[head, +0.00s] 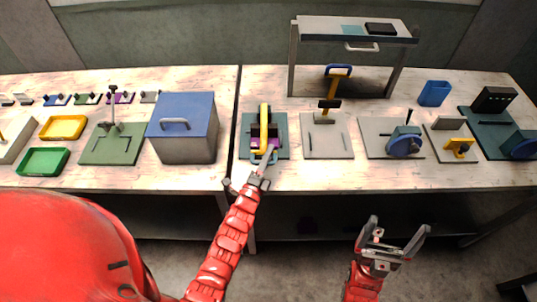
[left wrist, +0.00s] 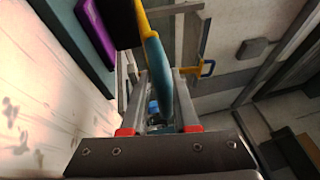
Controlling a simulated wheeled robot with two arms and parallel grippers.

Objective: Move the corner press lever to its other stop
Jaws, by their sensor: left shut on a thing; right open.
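The corner press (head: 248,150) stands on a dark teal base near the front of the table, just right of the table seam. Its yellow lever (head: 264,115) runs toward the front edge, over a purple piece (head: 274,143). My left gripper (head: 266,158) is at the front end of the lever. In the left wrist view, the left gripper (left wrist: 158,85) is shut on the lever's teal grip (left wrist: 157,62), which joins a yellow bar. The fingers hide part of the grip. My right gripper (head: 394,236) is open and empty, in front of the table.
A grey box with a blue lid (head: 185,105) stands close to the left. Other fixtures on plates (head: 372,143) line the right side.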

